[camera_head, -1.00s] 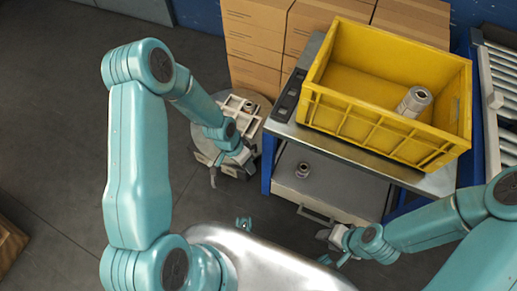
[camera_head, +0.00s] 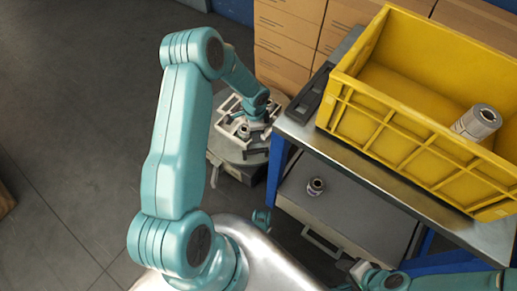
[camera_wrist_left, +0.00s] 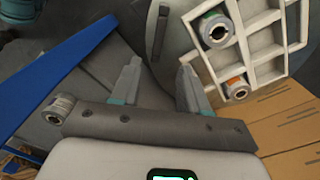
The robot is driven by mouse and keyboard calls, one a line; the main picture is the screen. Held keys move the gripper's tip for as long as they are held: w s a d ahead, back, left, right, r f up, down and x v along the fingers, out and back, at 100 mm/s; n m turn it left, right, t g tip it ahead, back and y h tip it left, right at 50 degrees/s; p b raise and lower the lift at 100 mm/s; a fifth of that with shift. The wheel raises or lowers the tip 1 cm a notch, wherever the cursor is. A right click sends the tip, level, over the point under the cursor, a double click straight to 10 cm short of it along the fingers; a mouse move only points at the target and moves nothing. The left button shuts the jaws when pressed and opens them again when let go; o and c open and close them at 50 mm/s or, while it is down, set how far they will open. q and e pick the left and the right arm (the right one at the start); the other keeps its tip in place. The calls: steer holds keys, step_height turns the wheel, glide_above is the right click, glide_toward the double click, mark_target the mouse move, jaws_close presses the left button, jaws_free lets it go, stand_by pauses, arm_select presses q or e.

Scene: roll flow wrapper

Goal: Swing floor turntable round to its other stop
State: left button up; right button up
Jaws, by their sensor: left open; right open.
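The floor turntable is a round grey disc (camera_head: 232,152) left of the bench in the head view; its grey surface also shows in the left wrist view (camera_wrist_left: 190,25). In the head view my left gripper (camera_head: 258,140) is over the turntable, partly hidden. My right gripper (camera_head: 358,272) is open by the bench's lower front.
Cardboard boxes (camera_head: 285,45) stand behind the turntable.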

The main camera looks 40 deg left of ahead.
arm_select(q)
step_height(320, 180, down, 12)
steer(key=b, duration=0.4)
steer(key=shift+f, duration=0.15)
jaws_close()
